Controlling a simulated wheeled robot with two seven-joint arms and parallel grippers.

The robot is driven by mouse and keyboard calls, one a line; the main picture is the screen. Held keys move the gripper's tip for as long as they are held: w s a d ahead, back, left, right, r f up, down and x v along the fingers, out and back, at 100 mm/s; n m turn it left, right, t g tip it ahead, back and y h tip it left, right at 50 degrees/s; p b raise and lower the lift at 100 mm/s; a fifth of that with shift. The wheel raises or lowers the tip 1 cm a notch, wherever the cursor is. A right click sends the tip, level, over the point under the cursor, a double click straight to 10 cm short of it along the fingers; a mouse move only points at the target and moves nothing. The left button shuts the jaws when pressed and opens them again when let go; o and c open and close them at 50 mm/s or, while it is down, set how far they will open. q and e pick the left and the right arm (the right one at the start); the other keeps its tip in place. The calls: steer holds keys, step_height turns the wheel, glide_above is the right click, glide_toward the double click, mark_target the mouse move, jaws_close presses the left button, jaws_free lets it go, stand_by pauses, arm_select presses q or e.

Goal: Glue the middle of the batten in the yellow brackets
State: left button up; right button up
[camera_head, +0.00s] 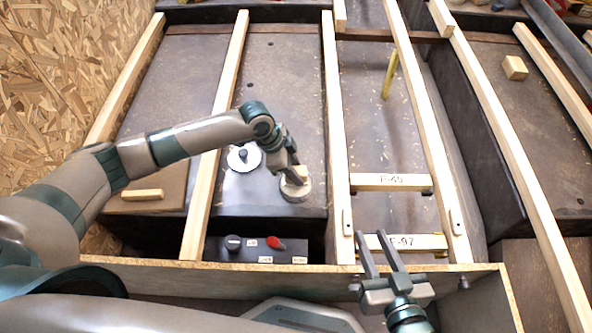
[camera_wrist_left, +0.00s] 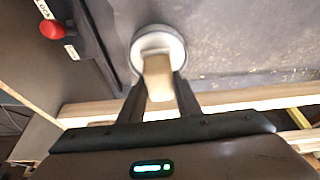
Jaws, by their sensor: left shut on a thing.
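My left gripper (camera_head: 294,168) is shut on a pale block-like handle, which shows in the left wrist view (camera_wrist_left: 157,78). The handle's far end is at a round, pale pot (camera_head: 296,192) on the dark panel; I cannot tell how deep it sits. A short batten marked F-97 (camera_head: 402,242) lies across two long rails, with a yellowish piece (camera_head: 440,253) by its right end. Another short batten marked F-45 (camera_head: 385,181) lies above it, with dark pieces at its ends. My right gripper (camera_head: 371,235) is open and empty, in front of the F-97 batten's left part.
A white round lid-like disc (camera_head: 244,157) with a dark knob is left of the pot. A switch box (camera_head: 255,249) with a red knob stands below. Long rails (camera_head: 337,120) run away from me. A yellow bar (camera_head: 390,75) stands further back. A low board edge (camera_head: 250,271) is in front.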

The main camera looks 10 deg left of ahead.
mark_target(302, 170)
arm_select(q)
steer(key=shift+r+p, duration=0.6)
arm_select(e)
steer(key=shift+s+d+f+g+h, duration=0.15)
steer(key=shift+s+d+f+g, duration=0.1)
steer(key=shift+s+f+g, duration=0.25)
steer(key=shift+s+d+f+g+h, duration=0.1)
steer(key=shift+s+d+f+g, duration=0.2)
steer(key=shift+f, duration=0.4)
steer(key=shift+s+d+f+g+h, duration=0.15)
steer(key=shift+s+f+g, duration=0.05)
steer(key=shift+f+g, duration=0.35)
arm_select(q)
steer(key=shift+r+p, duration=0.55)
steer(key=shift+p, duration=0.05)
steer(key=shift+r+p, duration=0.25)
steer(key=shift+p, duration=0.05)
steer(key=shift+r+p, duration=0.7)
steer(key=shift+p, duration=0.05)
steer(key=shift+r, duration=0.15)
arm_select(e)
steer(key=s+d+f+g+h, duration=0.2)
steer(key=s+d+f+g, duration=0.2)
steer(key=shift+s+d+f, duration=0.15)
steer(key=shift+s+d, duration=0.2)
